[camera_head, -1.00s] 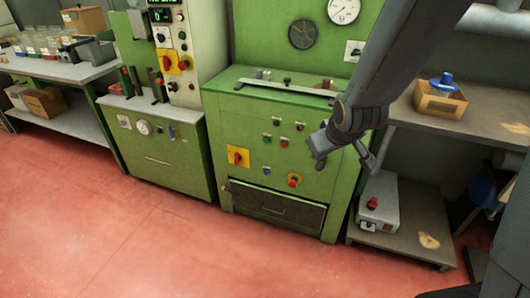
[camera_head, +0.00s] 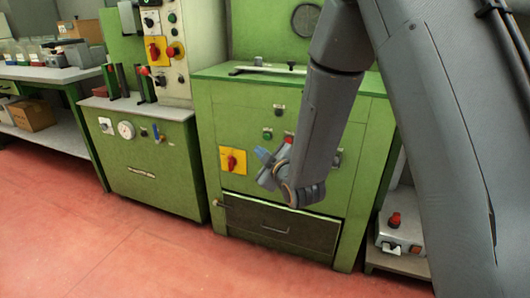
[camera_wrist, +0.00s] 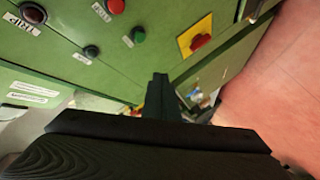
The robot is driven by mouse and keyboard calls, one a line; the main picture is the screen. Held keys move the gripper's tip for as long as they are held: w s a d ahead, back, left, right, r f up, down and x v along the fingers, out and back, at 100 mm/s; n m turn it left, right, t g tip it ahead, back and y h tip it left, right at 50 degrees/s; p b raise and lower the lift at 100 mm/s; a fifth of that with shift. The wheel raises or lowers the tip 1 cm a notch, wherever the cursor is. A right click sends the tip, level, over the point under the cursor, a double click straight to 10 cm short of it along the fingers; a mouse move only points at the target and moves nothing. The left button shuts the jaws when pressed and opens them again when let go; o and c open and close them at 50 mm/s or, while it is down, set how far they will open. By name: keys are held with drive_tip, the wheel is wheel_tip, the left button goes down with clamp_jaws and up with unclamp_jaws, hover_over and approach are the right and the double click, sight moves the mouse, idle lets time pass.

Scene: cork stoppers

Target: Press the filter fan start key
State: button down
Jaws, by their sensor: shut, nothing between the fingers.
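The green control cabinet (camera_head: 235,110) stands ahead with buttons on its front. A green button (camera_head: 267,134) sits beside a red button (camera_head: 289,137). I cannot tell for certain which key is the filter fan start. My gripper (camera_head: 264,168) is shut and empty, in front of the panel below the green button. In the wrist view its fingers (camera_wrist: 160,85) are together, apart from the buttons.
A yellow plate with a red switch (camera_head: 232,160) is left of my gripper on the cabinet. A dark drawer (camera_head: 275,222) is below. A second green machine (camera_head: 150,170) stands left. A grey box with a red knob (camera_head: 394,219) is low right. My arm hides the panel's right part.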

sight(267, 137)
drive_tip(key=shift+w+a+f+n+t+y+b, duration=0.2)
drive_tip(key=shift+a+f+n+y+b, duration=0.1)
drive_tip(key=shift+a+f+b, duration=0.2)
drive_tip(key=shift+w+a+f+n+t+y+b, duration=0.2)
drive_tip(key=shift+a+f+n+b, duration=0.1)
drive_tip(key=shift+a+f+b, duration=0.15)
drive_tip(key=shift+w+d+b, duration=0.35)
drive_tip(key=shift+w+d, duration=0.15)
drive_tip(key=shift+w, duration=0.9)
drive_tip(key=shift+w+d+b, duration=0.3)
drive_tip(key=shift+w+d, duration=0.2)
drive_tip(key=shift+w, duration=0.85)
drive_tip(key=shift+w+d+b, duration=0.35)
drive_tip(key=shift+w+d, duration=0.15)
drive_tip(key=shift+w, duration=0.9)
drive_tip(key=shift+w+d, duration=0.15)
drive_tip(key=shift+w, duration=0.15)
